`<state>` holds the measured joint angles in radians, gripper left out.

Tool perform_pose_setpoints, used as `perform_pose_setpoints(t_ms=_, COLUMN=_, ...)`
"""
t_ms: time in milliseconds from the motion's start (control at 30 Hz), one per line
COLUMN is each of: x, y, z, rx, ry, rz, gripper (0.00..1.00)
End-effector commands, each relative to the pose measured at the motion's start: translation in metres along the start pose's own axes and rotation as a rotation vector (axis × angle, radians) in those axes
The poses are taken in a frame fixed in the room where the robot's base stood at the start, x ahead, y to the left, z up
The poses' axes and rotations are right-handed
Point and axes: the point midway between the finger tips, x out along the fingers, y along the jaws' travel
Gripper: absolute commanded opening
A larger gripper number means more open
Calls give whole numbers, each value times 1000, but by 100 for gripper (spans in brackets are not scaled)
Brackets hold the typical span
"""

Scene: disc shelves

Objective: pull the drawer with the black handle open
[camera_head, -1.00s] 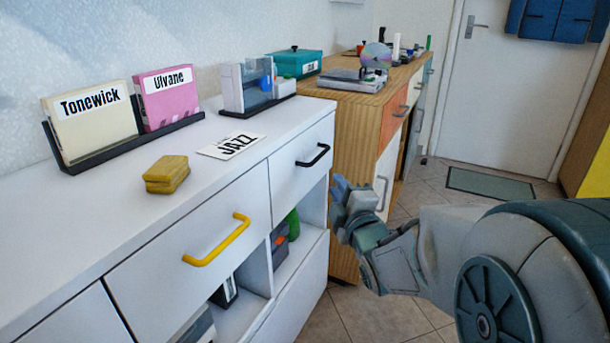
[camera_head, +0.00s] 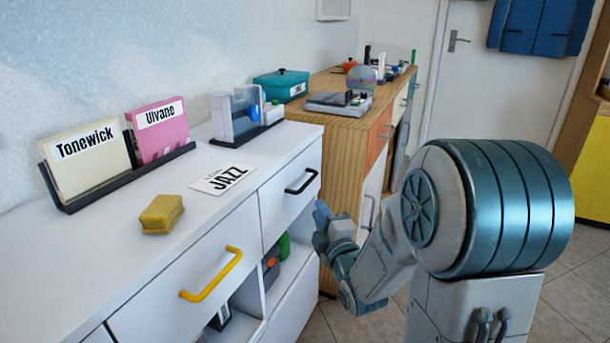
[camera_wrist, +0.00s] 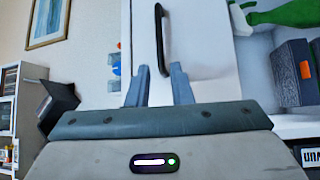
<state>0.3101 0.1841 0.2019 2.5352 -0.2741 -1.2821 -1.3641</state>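The drawer with the black handle (camera_head: 302,181) is the right-hand drawer of the white cabinet, and its white front (camera_head: 283,207) looks shut. In the wrist view the black handle (camera_wrist: 159,40) shows ahead of the fingers, running up and down the picture. My gripper (camera_head: 322,218) is just in front of the cabinet, below and to the right of the handle in the head view. In the wrist view my gripper (camera_wrist: 161,80) has its two fingers apart with nothing between them. The handle lies beyond the fingertips, roughly in line with the gap.
A yellow-handled drawer (camera_head: 210,274) is left of it. Open compartments below hold a green object (camera_head: 284,246) and dark boxes (camera_wrist: 290,73). A JAZZ card (camera_head: 222,179) and yellow block (camera_head: 161,214) lie on top. A wooden cabinet (camera_head: 338,142) stands beyond.

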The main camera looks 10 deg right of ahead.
Motion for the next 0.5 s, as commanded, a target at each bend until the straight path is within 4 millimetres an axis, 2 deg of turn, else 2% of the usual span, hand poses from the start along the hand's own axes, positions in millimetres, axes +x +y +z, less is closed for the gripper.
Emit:
perform_pose_setpoints(t_ms=300, x=64, y=-1, z=0, rx=1, ry=1, rz=3, gripper=20)
perform_pose_setpoints(t_ms=500, x=94, y=-1, z=0, rx=1, ry=1, rz=2, gripper=20)
